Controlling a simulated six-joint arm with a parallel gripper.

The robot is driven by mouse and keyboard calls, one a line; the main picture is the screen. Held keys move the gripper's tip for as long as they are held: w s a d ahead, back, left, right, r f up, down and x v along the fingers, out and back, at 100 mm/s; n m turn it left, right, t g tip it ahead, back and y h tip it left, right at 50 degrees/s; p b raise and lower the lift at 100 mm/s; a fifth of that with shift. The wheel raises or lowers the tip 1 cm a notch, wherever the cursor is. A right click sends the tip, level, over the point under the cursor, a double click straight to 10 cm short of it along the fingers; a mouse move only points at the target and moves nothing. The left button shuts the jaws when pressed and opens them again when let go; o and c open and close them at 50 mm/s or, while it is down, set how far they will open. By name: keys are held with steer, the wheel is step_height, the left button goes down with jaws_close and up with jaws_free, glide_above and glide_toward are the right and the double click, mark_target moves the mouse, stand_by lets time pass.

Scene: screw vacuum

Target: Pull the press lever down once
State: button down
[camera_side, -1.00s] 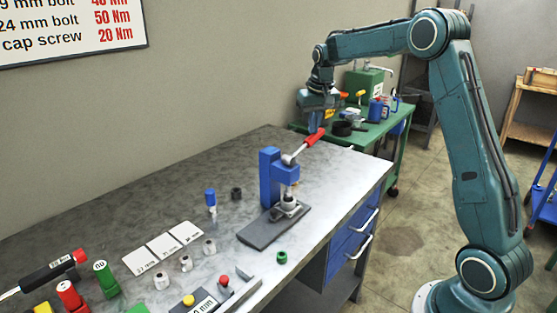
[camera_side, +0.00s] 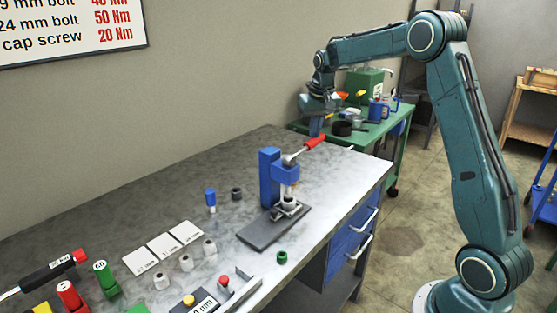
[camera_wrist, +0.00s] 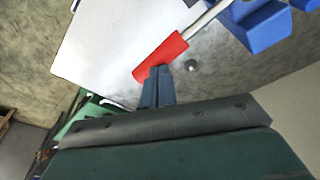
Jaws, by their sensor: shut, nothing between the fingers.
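The blue press (camera_side: 270,178) stands on its dark base plate (camera_side: 262,232) near the right end of the workbench. Its lever slants up and to the right and ends in a red handle (camera_side: 314,142). In the wrist view the red handle (camera_wrist: 160,58) lies right at the fingertips, with the silver lever shaft (camera_wrist: 208,14) beyond it. My gripper (camera_side: 316,133) is shut and empty, pointing down beside the outer end of the handle. In the wrist view my gripper (camera_wrist: 158,70) overlaps the handle's near end; I cannot tell whether it touches.
The grey workbench (camera_side: 130,215) holds white cards (camera_side: 163,246), several small sockets, a blue-handled tool (camera_side: 210,199) and, at left, coloured torque tools (camera_side: 104,280). A green table (camera_side: 375,132) with cups stands behind the bench's right end. The bench behind the press is clear.

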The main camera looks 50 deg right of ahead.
mark_target(317, 139)
steer(key=shift+d+f, duration=0.15)
steer(key=shift+f, duration=0.6)
steer(key=shift+d+f, duration=0.15)
steer(key=shift+f, duration=0.7)
stand_by(0.3)
steer(key=shift+f, duration=0.65)
steer(key=shift+s+f, duration=0.1)
steer(key=shift+f, duration=0.55)
